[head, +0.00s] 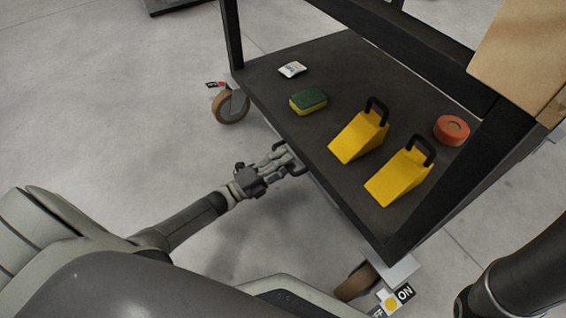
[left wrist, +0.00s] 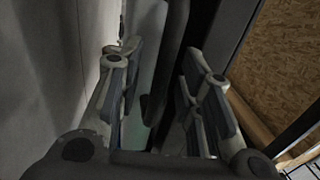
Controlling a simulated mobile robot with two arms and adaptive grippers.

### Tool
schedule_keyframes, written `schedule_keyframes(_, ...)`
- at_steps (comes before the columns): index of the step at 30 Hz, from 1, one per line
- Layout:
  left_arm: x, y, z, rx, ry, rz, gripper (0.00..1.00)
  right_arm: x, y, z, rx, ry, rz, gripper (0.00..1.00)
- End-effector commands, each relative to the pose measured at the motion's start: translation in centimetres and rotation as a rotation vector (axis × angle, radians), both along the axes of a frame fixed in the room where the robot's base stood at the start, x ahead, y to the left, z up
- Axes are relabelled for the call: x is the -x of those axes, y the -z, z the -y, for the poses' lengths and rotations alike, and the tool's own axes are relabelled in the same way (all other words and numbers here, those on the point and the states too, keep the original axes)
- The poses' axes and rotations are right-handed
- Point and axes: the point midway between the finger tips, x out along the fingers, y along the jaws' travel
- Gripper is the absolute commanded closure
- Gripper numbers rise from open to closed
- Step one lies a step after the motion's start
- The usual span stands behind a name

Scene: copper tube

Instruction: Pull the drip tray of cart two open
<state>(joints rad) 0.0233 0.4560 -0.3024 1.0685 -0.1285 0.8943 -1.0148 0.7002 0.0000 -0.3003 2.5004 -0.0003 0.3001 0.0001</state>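The cart's dark lower shelf (head: 290,110) is in the middle of the head view. A dark handle (head: 297,171) shows at its near long edge; I take it for the drip tray's handle, but the tray body is hidden below the shelf. My left gripper (head: 284,160) is at this handle. In the left wrist view, its fingers (left wrist: 158,62) are apart, one on each side of a dark bar (left wrist: 172,55). A gap shows on the left of the bar; contact on the right is unclear. My right gripper is out of view.
The shelf carries two yellow wedges (head: 358,138) (head: 399,178), a green-yellow sponge (head: 308,101), a white packet (head: 292,69) and an orange roll (head: 451,130). Casters (head: 231,106) (head: 356,283) stand at the near corners. The floor (head: 110,110) on the left is clear.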

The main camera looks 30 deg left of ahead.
Motion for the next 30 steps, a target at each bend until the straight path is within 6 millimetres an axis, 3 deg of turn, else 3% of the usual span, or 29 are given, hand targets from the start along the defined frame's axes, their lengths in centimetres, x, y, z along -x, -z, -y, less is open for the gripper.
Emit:
schedule_keyframes(8,-0.12,-0.07,0.06,0.000,0.000,0.000,0.68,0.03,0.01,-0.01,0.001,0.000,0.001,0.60)
schedule_keyframes(16,-0.11,-0.05,0.04,0.000,-0.001,0.000,1.00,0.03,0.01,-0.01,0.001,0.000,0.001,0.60)
schedule_keyframes(30,0.85,-0.08,-0.57,-0.001,-0.002,-0.003,1.00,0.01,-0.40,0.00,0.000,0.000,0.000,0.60)
